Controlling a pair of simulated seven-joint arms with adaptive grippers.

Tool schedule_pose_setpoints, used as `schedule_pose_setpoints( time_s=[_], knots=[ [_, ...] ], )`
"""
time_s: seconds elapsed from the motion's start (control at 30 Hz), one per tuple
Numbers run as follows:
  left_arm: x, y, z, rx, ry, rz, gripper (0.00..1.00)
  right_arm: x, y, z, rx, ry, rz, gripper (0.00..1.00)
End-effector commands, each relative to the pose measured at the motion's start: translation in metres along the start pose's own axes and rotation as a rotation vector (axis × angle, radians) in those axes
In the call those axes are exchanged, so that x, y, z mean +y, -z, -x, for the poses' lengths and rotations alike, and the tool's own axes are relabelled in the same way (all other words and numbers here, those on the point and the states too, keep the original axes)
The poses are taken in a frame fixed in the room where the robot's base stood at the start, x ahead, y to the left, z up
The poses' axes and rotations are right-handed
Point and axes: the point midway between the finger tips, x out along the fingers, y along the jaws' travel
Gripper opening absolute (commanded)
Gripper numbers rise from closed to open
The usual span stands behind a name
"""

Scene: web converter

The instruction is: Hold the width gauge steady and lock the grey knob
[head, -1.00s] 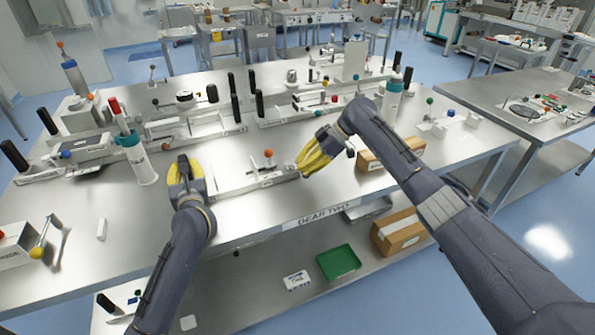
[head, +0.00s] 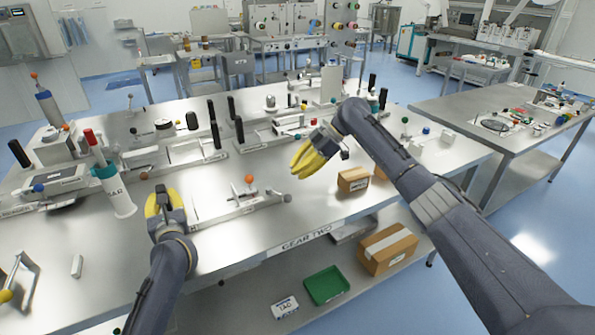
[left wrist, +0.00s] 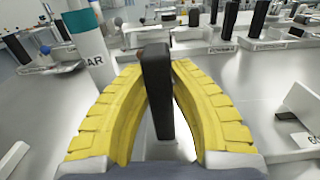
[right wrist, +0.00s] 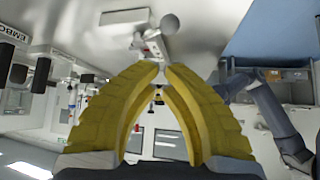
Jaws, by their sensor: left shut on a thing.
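Whether the knob is locked cannot be told.
A white bottle with a teal collar (head: 118,195) stands left of my left gripper. Several fixtures with black handles line the table behind. A cardboard box (head: 352,179) sits right of the gauge. A green tray (head: 326,286) is on the lower shelf.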

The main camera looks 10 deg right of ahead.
Motion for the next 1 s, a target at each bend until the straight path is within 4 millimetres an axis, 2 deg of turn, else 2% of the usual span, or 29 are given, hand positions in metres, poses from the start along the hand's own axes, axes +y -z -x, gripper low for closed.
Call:
schedule_pose_setpoints(
  time_s=[0.03,0.93,0.97,1.0],
  knots=[
    [0.0028,0.0112,0.0002,0.022,-0.006,-0.001,0.00,0.0000,0.0002,-0.0002,0.000,0.000,0.000,0.00],
    [0.0023,0.0020,-0.0001,0.016,-0.005,-0.002,0.00,0.0000,0.0003,-0.0004,0.000,0.000,0.000,0.00],
    [0.0022,0.0018,-0.0002,0.015,-0.005,-0.001,0.23,0.0000,0.0003,-0.0004,0.000,0.000,0.000,0.00],
    [0.0022,0.0013,-0.0002,0.015,-0.005,-0.001,0.28,0.0000,0.0003,-0.0004,0.000,0.000,0.000,0.00]
  ],
)
